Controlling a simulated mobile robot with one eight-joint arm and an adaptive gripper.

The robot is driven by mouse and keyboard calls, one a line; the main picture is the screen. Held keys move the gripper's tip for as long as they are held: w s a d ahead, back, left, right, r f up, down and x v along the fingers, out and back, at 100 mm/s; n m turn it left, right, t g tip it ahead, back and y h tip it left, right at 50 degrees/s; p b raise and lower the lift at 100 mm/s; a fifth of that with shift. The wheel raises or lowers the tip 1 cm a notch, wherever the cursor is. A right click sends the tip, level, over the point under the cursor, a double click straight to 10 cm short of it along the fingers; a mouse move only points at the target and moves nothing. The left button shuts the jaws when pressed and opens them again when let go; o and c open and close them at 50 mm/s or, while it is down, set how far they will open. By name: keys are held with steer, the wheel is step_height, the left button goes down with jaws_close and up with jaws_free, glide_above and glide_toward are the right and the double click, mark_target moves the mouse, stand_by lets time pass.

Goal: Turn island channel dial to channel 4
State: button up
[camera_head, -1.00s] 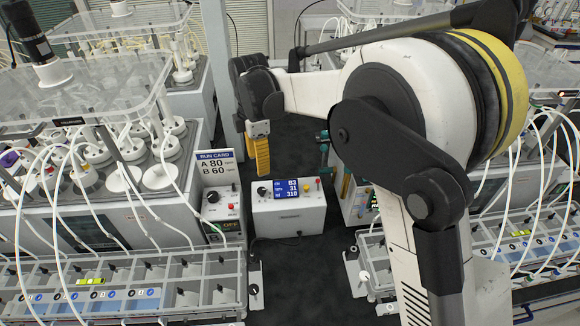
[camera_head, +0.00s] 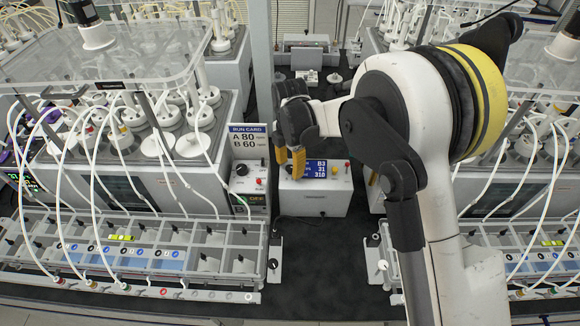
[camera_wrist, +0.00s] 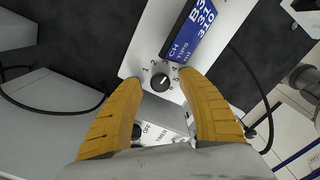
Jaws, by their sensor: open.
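The channel dial (camera_wrist: 162,82) is a small round black knob with a pale mark on a white panel. Printed numbers ring it, with 1 to 5 legible. The mark appears to lie toward the right side, but I cannot tell which number it meets. My gripper (camera_wrist: 160,80) is open, with its yellow fingers either side of the dial and nothing between them. In the head view my gripper (camera_head: 290,162) is in front of the white island box (camera_head: 312,202) and hides its dial. The blue display (camera_head: 316,170) shows B3, 31 and 310.
A run card (camera_head: 248,143) reading A 80, B 60 stands left of the box, above a panel with a dark knob and an OFF display. Reactor benches with tubes flank both sides. The dark floor (camera_head: 325,255) before the box is clear.

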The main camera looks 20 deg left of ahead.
mark_target(290, 167)
jaws_close()
steer(key=shift+f+m+b, duration=0.25)
steer(key=shift+m+b, duration=0.55)
steer(key=shift+m, duration=0.1)
steer(key=m+b, duration=0.1)
steer(key=m, duration=0.2)
steer(key=shift+r, duration=0.2)
jaws_free()
step_height(290, 167, up, 12)
